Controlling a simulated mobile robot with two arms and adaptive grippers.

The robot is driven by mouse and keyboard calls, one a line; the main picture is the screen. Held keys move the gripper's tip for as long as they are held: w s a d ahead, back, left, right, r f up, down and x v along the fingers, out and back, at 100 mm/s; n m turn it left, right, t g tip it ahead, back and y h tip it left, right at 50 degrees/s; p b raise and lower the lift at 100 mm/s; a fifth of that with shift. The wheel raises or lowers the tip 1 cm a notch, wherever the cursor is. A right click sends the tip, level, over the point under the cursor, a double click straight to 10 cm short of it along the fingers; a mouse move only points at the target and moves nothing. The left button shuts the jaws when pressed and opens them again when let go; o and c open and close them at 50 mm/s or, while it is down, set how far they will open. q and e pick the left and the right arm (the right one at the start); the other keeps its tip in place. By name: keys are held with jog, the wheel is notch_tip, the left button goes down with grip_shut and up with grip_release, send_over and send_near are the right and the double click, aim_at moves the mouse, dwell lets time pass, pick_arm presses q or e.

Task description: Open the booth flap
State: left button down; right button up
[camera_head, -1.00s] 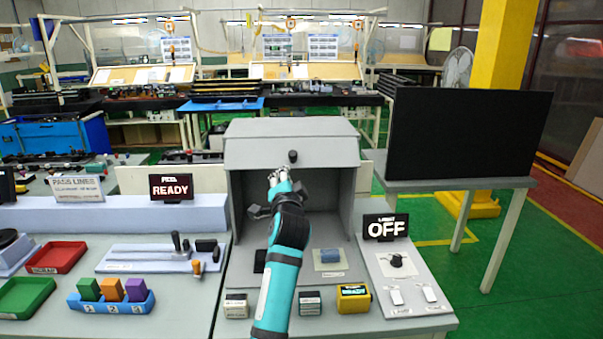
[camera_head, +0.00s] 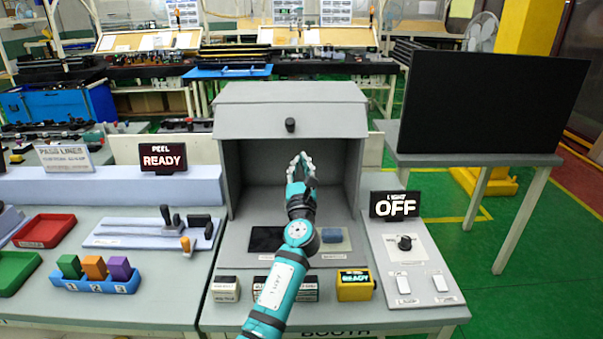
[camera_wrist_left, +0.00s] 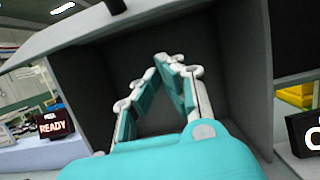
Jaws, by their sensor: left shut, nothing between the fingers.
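The grey booth (camera_head: 229,190) stands on the bench with its front opening showing a dark interior. A grey flap panel (camera_head: 250,120) with a black knob (camera_head: 290,125) spans the top of its front, above the opening. My left gripper (camera_head: 302,158) is shut and empty, in front of the opening and below the knob, apart from it. In the left wrist view the fingers (camera_wrist_left: 168,62) meet at their tips against the dark interior; a dark piece of the knob (camera_wrist_left: 116,5) shows at the top edge. My right gripper is not in view.
A yellow box (camera_head: 354,285) stands in front. A light panel with an OFF sign (camera_head: 395,205) is at right, a READY sign (camera_head: 163,158) at left. A black screen (camera_head: 490,107) stands behind right.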

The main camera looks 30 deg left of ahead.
pick_arm(q)
jog(key=r+p, duration=0.1)
jog(key=w+r+p, duration=0.1)
jog(key=r+p, duration=0.1)
jog(key=r, duration=0.1)
jog(key=shift+w+a+r, duration=0.1)
jog(key=shift+w+a, duration=0.2)
jog(key=shift+a, duration=0.1)
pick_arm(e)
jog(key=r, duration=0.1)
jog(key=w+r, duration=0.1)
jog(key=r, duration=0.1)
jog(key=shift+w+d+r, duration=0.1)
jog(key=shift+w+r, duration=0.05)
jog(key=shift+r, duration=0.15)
pick_arm(q)
jog(key=shift+s+r+p, duration=0.15)
jog(key=shift+r+p, duration=0.05)
jog(key=shift+p, duration=0.2)
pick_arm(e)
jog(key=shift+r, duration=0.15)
